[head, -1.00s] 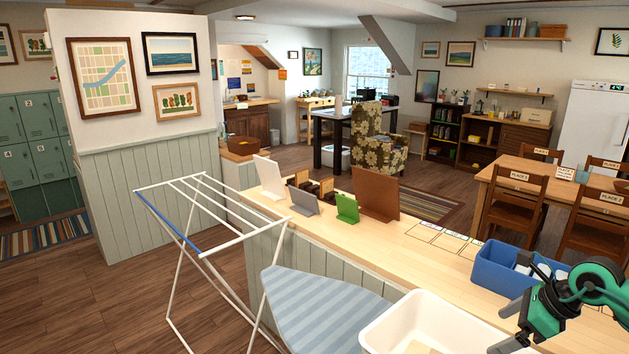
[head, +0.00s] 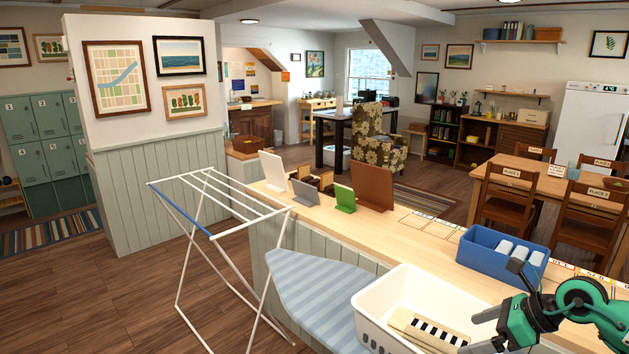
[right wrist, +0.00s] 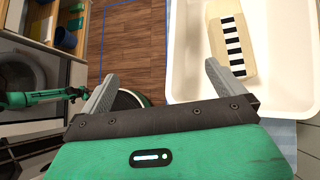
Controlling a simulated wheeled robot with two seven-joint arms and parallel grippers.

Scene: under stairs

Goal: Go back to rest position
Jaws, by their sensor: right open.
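My right gripper (head: 497,330) shows at the lower right of the head view, over the right side of the white basket (head: 372,318). In the right wrist view my right gripper (right wrist: 160,85) has its two grey fingers spread apart with nothing between them. A beige item with a black-and-white striped band (right wrist: 228,45) lies in the white basket, ahead of the right finger. It also shows in the head view (head: 412,322). My left gripper is not in the head view.
A white drying rack (head: 215,235) and a blue striped ironing board (head: 315,300) stand left of the basket. The wooden counter (head: 400,228) holds a blue bin (head: 480,262) with white items, and several upright boards.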

